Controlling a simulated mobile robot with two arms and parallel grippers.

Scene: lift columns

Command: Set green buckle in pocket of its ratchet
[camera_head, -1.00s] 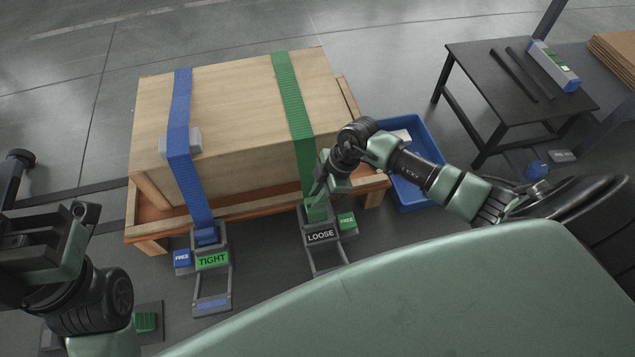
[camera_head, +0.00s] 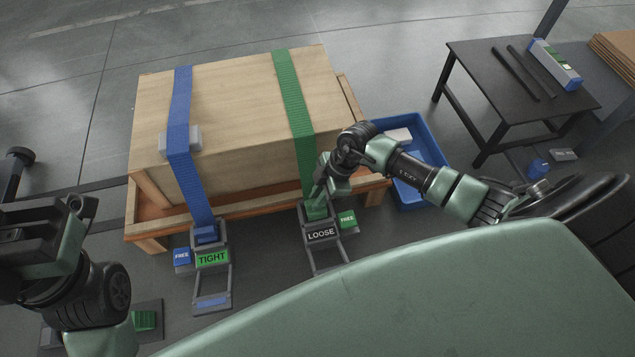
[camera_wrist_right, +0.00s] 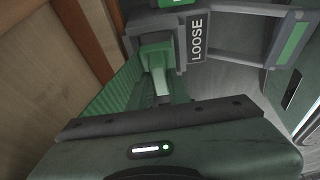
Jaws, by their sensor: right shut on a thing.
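The green strap (camera_head: 294,110) runs over the wooden crate and down its front. Its green buckle (camera_head: 316,211) is at the upper end of the ratchet marked LOOSE (camera_head: 321,234). My right gripper (camera_head: 316,194) is shut on the green buckle from above. In the right wrist view the buckle (camera_wrist_right: 157,55) lies against the ratchet's pocket end, beside the LOOSE label (camera_wrist_right: 196,38); I cannot tell whether it is fully seated. My left gripper (camera_head: 70,215) is at the left edge, away from the straps; its jaws are not clear.
The blue strap (camera_head: 181,110) leads to a ratchet marked TIGHT (camera_head: 212,258). The wooden crate (camera_head: 230,110) stands on an orange-brown pallet. A blue bin (camera_head: 432,150) is behind my right arm. A dark table (camera_head: 480,75) stands at the right back.

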